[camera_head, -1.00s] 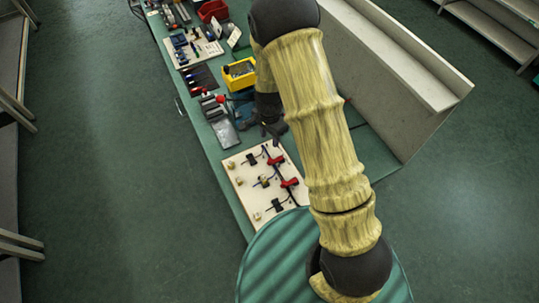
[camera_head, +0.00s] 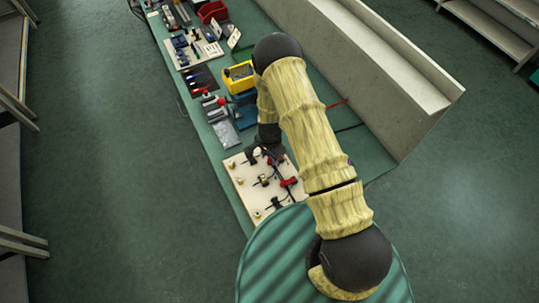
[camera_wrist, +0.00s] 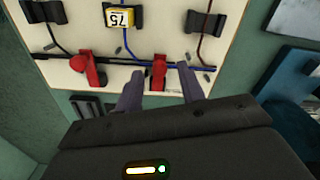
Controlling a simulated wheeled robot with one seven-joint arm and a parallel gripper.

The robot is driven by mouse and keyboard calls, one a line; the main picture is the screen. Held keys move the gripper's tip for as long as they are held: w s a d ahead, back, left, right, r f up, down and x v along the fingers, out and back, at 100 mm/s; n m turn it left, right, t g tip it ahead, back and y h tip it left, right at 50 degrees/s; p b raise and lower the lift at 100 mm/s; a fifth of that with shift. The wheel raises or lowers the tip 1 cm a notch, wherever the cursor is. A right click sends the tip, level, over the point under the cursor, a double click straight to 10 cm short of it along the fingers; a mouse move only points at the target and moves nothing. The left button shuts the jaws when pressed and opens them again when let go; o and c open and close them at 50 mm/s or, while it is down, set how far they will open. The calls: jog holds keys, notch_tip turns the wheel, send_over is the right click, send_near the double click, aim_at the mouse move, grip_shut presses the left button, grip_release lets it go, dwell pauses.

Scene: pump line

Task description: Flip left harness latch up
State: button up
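The harness board (camera_head: 240,187) is a pale panel on the green bench, with black clips and a dark cable run. Two red latches sit along the cable; they show in the wrist view as one red latch (camera_wrist: 90,70) at left and another red latch (camera_wrist: 158,72) near the middle. My gripper (camera_wrist: 160,70) is open, its two grey fingers apart with the middle red latch between them in the picture. I cannot tell whether they touch it. In the head view my gripper (camera_head: 268,152) is at the board's far end, partly hiding it.
A yellow case (camera_head: 238,76) and dark tools stand beyond the board on the bench. A grey raised shelf (camera_head: 395,85) runs along the bench's right side. A yellow tag marked 75 (camera_wrist: 119,17) sits on the board.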

jog(key=shift+f, duration=0.45)
grip_shut()
